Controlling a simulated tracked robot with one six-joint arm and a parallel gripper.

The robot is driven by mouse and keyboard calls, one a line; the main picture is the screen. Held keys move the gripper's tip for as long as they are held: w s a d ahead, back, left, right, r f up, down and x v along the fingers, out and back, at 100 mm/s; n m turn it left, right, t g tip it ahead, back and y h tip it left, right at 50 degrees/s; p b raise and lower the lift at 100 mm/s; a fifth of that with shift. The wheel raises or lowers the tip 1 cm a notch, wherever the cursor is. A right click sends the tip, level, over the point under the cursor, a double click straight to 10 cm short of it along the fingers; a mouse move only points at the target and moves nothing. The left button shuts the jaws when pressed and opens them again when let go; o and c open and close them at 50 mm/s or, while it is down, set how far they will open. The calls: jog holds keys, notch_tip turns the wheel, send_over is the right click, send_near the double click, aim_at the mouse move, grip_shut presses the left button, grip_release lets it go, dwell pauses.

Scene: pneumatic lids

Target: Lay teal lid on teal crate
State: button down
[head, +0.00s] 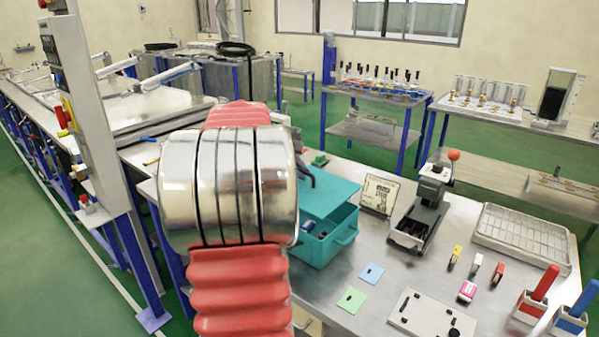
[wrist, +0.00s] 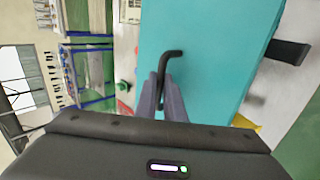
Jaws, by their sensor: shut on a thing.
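The teal lid (head: 325,192) is a flat plate above the teal crate (head: 338,244) on the metal table. It covers part of the crate's opening; a gap at the front left shows dark items inside. My gripper (wrist: 164,95) is shut on the lid's black bent handle (wrist: 172,57) in the wrist view, where the lid (wrist: 205,45) fills the upper middle. In the head view my arm hides most of the gripper and the lid's left side. Whether the lid touches the crate's rim I cannot tell.
Right of the crate stand a framed card (head: 379,194) and a black-and-grey press (head: 422,205). Green (head: 351,300) and blue (head: 371,273) cards lie in front. A white wire tray (head: 522,238) and red and blue handled holders are farther right.

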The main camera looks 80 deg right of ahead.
notch_tip(320, 180, down, 6)
jog(key=shift+f, duration=0.2)
dwell(0.7)
jog(key=shift+f, duration=0.3)
dwell(1.3)
jog(key=c, duration=1.8)
grip_release()
jog(key=shift+o, duration=0.2)
jog(key=shift+f, duration=0.1)
jog(key=shift+a, duration=0.15)
jog(key=shift+v, duration=3.5)
jog(key=v, duration=1.3)
jog(key=shift+r, duration=0.4)
jog(key=shift+w, duration=0.15)
